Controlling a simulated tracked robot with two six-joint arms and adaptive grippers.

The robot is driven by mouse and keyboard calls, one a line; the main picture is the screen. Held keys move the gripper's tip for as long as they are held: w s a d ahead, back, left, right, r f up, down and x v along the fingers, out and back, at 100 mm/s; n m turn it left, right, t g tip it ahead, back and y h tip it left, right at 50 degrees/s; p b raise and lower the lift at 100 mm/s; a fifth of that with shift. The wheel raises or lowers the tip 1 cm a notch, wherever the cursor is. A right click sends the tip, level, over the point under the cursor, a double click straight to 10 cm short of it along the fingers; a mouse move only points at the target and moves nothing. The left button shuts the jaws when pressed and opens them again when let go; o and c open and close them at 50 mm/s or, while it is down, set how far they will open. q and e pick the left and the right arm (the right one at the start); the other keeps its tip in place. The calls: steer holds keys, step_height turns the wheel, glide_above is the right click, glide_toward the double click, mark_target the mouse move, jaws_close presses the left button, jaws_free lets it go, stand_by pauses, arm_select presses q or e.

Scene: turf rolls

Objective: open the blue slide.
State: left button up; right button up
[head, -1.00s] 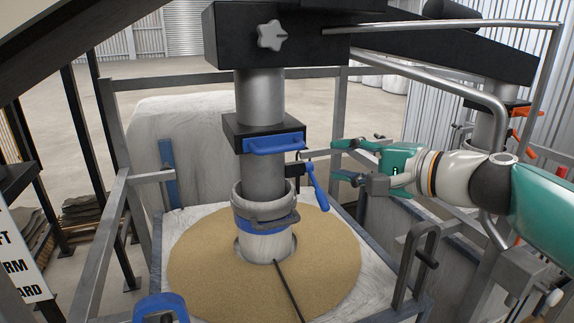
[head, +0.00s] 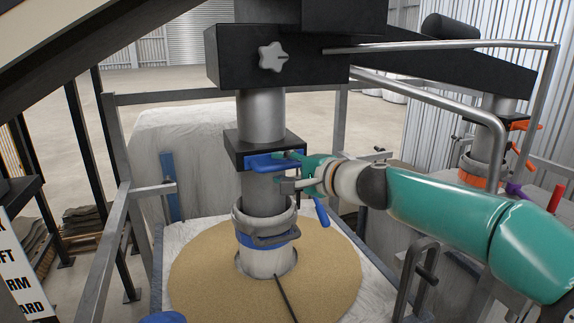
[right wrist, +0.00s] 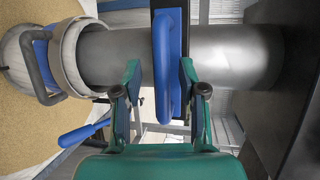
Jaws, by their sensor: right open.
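The blue slide (head: 268,163) is a flat blue plate with a handle at the front of a black housing (head: 240,148) around the steel spout. It looks pushed in against the housing. My right gripper (head: 283,172) is at the right end of the handle, its fingers above and below it. In the right wrist view the open fingers (right wrist: 161,82) stand on either side of the blue handle (right wrist: 166,60), with gaps showing and no clear contact. The handle's left end is clear. My left gripper is not in view.
A blue lever (head: 321,211) hangs just below my right gripper. Grey frame rails (head: 110,235) surround the bag. A second spout with orange handles (head: 482,172) stands at right.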

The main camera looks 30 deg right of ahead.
steer(key=shift+w, duration=0.35)
steer(key=shift+f, duration=0.1)
jaws_close()
steer(key=shift+a, duration=0.1)
